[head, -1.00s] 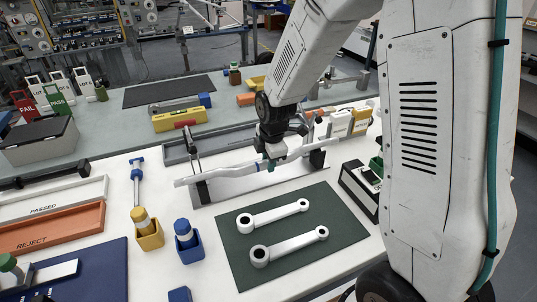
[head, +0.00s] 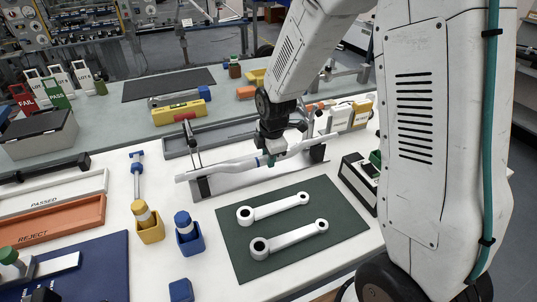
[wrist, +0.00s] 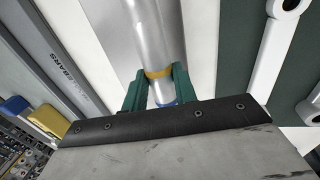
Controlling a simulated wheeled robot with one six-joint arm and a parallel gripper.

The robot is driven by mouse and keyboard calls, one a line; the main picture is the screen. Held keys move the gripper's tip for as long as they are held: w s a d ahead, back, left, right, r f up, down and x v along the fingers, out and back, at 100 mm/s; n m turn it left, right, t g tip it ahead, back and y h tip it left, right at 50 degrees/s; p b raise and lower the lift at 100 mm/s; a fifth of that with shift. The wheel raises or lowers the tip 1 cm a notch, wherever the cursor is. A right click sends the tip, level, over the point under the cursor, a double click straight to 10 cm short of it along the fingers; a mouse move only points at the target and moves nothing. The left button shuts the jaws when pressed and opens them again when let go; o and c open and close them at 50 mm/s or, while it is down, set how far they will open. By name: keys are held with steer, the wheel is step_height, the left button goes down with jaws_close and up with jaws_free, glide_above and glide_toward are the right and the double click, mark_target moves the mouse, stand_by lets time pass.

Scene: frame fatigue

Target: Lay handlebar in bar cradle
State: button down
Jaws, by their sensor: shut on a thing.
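The handlebar (head: 225,168) is a long, pale, slightly bent bar lying along the bar cradle. The bar cradle (head: 240,184) is a low silver plate with a dark upright support near each end. My gripper (head: 268,158) is shut around the middle of the handlebar from above. In the wrist view, its teal fingers (wrist: 155,88) sit on both sides of the bar (wrist: 145,40), by a yellow band and a blue band. The bar's left end reaches past the left support. Whether the bar touches the supports is not clear.
A green mat (head: 290,260) with two white link parts lies in front of the cradle. A grey tray marked handlebars (wrist: 58,60) lies behind it. Blue and yellow holders (head: 190,245) stand at front left, and a black-and-white device (head: 360,182) at right.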

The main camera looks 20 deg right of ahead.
steer(key=shift+f, duration=0.35)
steer(key=c, duration=1)
jaws_free()
steer(key=shift+c, duration=0.2)
steer(key=shift+r, duration=0.15)
step_height(320, 180, up, 7)
steer(key=s, duration=0.1)
steer(key=shift+s+r, duration=0.2)
steer(key=shift+s, duration=0.05)
